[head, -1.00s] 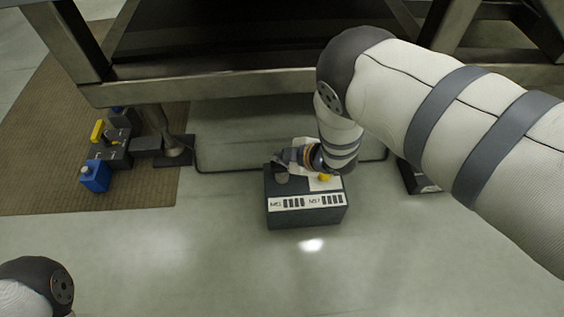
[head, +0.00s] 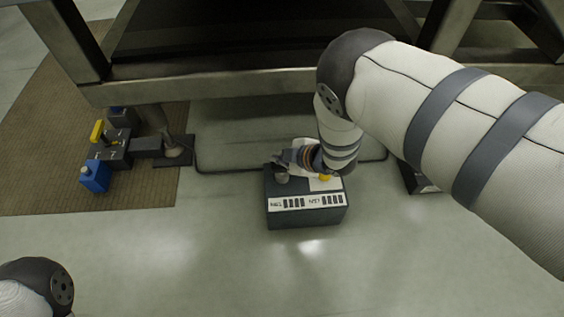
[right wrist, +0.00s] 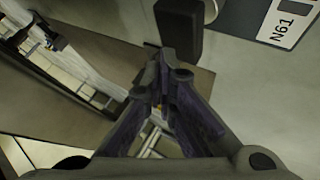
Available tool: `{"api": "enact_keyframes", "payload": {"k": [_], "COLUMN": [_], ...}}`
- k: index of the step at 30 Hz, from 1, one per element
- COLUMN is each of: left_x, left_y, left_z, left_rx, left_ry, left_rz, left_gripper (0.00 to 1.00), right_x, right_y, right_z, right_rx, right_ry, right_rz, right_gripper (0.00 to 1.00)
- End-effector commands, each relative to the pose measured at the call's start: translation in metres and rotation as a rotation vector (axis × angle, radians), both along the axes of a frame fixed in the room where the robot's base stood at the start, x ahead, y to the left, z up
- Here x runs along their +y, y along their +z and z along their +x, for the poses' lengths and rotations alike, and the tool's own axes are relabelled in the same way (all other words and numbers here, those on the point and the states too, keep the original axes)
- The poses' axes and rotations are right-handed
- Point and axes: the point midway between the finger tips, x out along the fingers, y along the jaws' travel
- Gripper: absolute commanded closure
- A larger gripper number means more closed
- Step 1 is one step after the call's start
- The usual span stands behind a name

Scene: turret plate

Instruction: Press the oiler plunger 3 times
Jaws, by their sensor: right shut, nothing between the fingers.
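A dark box (head: 306,217) with white label strips stands on the floor below the frame. A grey round knob (head: 281,178) and a small yellow part (head: 325,177) show on its top. I cannot tell for sure which part is the oiler plunger. My right gripper (head: 279,159) is just above or behind the knob; contact cannot be told. In the right wrist view its fingers (right wrist: 165,68) are shut and empty, close to a dark upright block (right wrist: 178,29). The box's N61 label (right wrist: 287,22) shows at the upper right there. My left gripper is out of view.
A blue container (head: 96,176) and a dark fixture with a yellow piece (head: 98,131) stand at left on a brown mat (head: 60,185). A metal frame beam (head: 230,84) crosses above the box. A dark cable runs behind it. The front floor is clear.

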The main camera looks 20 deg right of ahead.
Motion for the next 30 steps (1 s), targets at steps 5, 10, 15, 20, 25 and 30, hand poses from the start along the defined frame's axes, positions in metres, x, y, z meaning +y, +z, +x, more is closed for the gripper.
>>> {"api": "enact_keyframes", "payload": {"k": [5, 10, 15, 20, 25, 30], "left_x": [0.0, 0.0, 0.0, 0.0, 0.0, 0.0], "left_y": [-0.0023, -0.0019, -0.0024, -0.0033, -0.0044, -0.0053], "left_z": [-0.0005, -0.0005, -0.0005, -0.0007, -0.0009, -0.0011], "left_rx": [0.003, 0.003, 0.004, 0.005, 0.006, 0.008], "left_ry": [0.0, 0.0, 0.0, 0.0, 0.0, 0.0], "left_rz": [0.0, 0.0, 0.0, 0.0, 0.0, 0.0], "left_gripper": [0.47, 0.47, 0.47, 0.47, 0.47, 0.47], "right_x": [-0.0002, -0.0002, -0.0002, -0.0002, -0.0002, -0.0003], "right_y": [-0.0057, -0.0049, -0.0059, -0.008, -0.0101, -0.0121], "right_z": [-0.0003, -0.0001, -0.0001, -0.0002, -0.0001, -0.0001], "right_rx": [0.001, 0.0, 0.0, 0.0, 0.001, 0.001], "right_ry": [-0.001, 0.0, -0.001, -0.001, -0.001, -0.001], "right_rz": [0.0, 0.0, -0.001, -0.001, 0.0, 0.0], "right_gripper": [1.0, 1.0, 1.0, 1.0, 1.0, 1.0]}}
